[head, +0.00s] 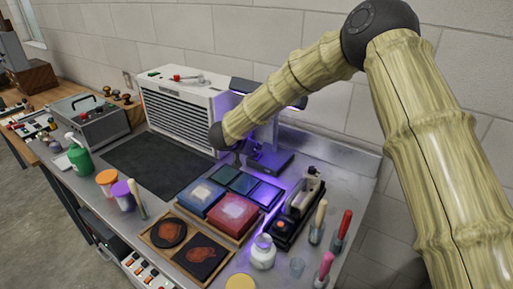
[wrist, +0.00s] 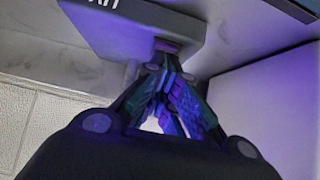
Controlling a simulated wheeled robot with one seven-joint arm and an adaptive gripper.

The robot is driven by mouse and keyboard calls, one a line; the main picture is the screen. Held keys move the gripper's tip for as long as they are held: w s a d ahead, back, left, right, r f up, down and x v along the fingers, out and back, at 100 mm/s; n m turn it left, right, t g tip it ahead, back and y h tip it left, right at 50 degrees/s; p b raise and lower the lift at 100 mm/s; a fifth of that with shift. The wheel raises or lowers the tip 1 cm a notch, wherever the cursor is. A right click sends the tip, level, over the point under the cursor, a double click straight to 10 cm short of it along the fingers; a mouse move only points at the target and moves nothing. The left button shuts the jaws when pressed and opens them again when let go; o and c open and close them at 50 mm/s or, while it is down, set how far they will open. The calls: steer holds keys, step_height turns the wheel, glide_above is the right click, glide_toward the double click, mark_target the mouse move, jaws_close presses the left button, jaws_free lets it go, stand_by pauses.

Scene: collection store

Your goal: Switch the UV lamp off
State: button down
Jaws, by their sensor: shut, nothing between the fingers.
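The UV lamp (head: 270,160) stands at the back of the steel bench, right of the white slatted cabinet. My arm partly hides it. Violet light falls on its base and the bench, so it is lit. In the wrist view the lamp's grey block (wrist: 135,28) fills the top, with part of the lettering "UV" upside down. A small pinkish part (wrist: 166,46), perhaps the switch, shows on its near edge. My gripper (wrist: 162,68) is shut and empty, its tips at or very close to that part; contact is unclear. In the head view my gripper (head: 237,158) is small and dark beside the lamp.
Coloured boxes (head: 239,212) and dark glass plates (head: 241,184) lie in front of the lamp. A black device (head: 298,210) and a white jar (head: 263,251) stand to the right. The white cabinet (head: 185,110) is close on the left. The dark mat (head: 155,163) is clear.

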steer(key=shift+r, duration=0.1)
stand_by(0.3)
step_height(320, 180, up, 2)
steer(key=shift+s+p, duration=0.1)
steer(key=shift+p, duration=1.1)
steer(key=shift+s+a+r+p, duration=0.1)
steer(key=shift+r+p, duration=0.4)
steer(key=shift+s+a+r+p, duration=0.1)
steer(key=shift+r+p, duration=0.35)
steer(key=shift+r, duration=0.05)
steer(key=b+v, duration=0.2)
steer(key=v, duration=0.7)
steer(key=shift+s+a+b, duration=0.3)
steer(key=shift+s+b, duration=0.05)
steer(key=shift+s, duration=0.1)
steer(key=shift+d+f, duration=0.1)
